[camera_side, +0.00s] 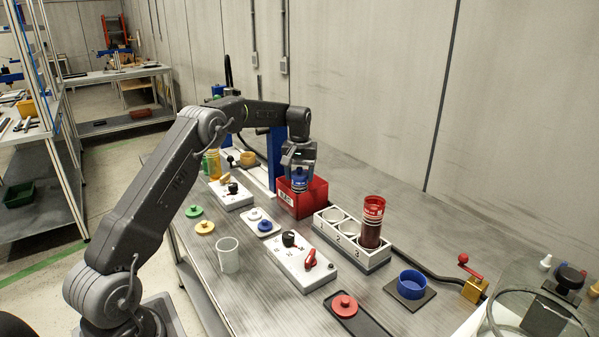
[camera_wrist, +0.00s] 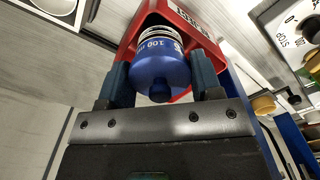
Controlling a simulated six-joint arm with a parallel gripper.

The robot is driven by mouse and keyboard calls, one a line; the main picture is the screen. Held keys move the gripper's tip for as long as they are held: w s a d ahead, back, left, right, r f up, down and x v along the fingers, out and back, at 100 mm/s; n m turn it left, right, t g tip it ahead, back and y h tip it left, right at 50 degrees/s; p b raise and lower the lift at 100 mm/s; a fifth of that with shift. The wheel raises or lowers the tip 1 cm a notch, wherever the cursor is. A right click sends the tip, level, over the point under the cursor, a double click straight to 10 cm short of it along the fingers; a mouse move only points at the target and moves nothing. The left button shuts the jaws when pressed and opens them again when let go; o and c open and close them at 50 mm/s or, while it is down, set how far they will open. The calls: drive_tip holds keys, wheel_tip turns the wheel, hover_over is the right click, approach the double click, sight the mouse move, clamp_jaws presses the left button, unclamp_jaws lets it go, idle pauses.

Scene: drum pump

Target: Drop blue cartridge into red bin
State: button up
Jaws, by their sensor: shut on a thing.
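The blue cartridge (camera_wrist: 160,62) is held between the two fingers of my gripper (camera_wrist: 160,82) in the wrist view. In the side view the blue cartridge (camera_side: 299,180) hangs below my gripper (camera_side: 299,168), over the red bin (camera_side: 299,206). The gripper is shut on the cartridge. How far the cartridge's lower end reaches into the bin is hidden.
A white rack (camera_side: 352,252) with numbered round slots stands just right of the bin, with a red-capped cartridge (camera_side: 371,222) in one slot. A blue post (camera_side: 275,155) stands behind the bin. Control boxes (camera_side: 303,262), a clear cup (camera_side: 228,255) and coloured lids lie in front.

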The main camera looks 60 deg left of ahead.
drive_tip(key=o, duration=1.3)
drive_tip(key=shift+c, duration=0.2)
wheel_tip(320, 180, up, 13)
drive_tip(key=s+d+r+m+t, duration=0.25)
drive_tip(key=s+d+r, duration=0.25)
drive_tip(key=d+r, duration=0.45)
drive_tip(key=s+d+m, duration=0.3)
drive_tip(key=s+d, duration=0.6)
drive_tip(key=d, duration=0.1)
drive_tip(key=s+d+f+m+t, duration=0.1)
drive_tip(key=s+d+f, duration=0.3)
drive_tip(key=s, duration=0.5)
drive_tip(key=s+d+f+m+t, duration=0.2)
drive_tip(key=s+d+f, duration=0.3)
drive_tip(key=s, duration=0.5)
drive_tip(key=shift+f+m, duration=0.35)
